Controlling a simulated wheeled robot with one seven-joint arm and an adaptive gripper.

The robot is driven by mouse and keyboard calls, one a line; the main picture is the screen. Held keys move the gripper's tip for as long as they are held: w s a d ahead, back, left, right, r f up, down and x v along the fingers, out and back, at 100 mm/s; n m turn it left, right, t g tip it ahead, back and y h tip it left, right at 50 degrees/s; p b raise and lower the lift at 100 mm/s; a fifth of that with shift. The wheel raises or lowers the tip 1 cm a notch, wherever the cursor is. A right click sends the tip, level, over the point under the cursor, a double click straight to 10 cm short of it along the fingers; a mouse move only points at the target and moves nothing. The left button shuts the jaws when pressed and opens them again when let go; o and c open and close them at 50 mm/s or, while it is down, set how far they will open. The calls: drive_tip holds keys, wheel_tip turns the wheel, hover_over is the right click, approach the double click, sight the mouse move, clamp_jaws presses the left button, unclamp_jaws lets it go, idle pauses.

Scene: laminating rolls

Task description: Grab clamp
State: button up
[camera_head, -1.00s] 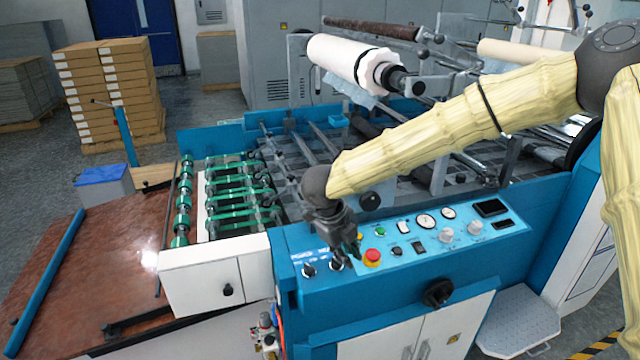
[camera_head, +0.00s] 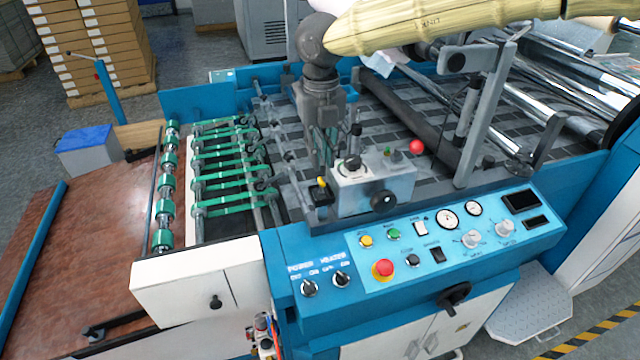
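My gripper (camera_head: 324,158) points down above the near edge of the laminating machine's grey bed. It is just left of and behind a small grey block-shaped unit (camera_head: 374,186) with a black knob, a small lever and a red ball. This unit may be the clamp, but I cannot tell for sure. The gripper's fingers look dark and blend into the rollers behind them, so their opening is unclear. I see nothing held between them. I cannot tell whether the fingertips touch the unit.
The blue control panel (camera_head: 455,245) with a red button lies in front of the unit. Green rollers (camera_head: 225,170) are to the left, beside a brown table (camera_head: 85,245). A slanted grey post (camera_head: 487,115) and metal rollers stand on the right. Stacked cartons (camera_head: 92,45) are at the back left.

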sight(322, 181)
drive_tip(key=shift+s+d+f+p, duration=0.1)
drive_tip(key=shift+s+f+p, duration=0.2)
drive_tip(key=shift+s+f, duration=0.65)
drive_tip(key=w+f+p, duration=0.1)
drive_tip(key=w+f, duration=0.1)
drive_tip(key=shift+w+f, duration=0.25)
drive_tip(key=shift+f, duration=0.15)
drive_tip(key=f, duration=0.1)
drive_tip(key=f+p, duration=0.1)
drive_tip(key=shift+s+f, duration=0.3)
drive_tip(key=shift+s, duration=0.1)
drive_tip(key=shift+s+f, duration=0.15)
drive_tip(key=shift+s, duration=0.1)
drive_tip(key=shift+w+f, duration=0.4)
drive_tip(key=shift+s+r, duration=0.1)
drive_tip(key=shift+s, duration=0.05)
clamp_jaws()
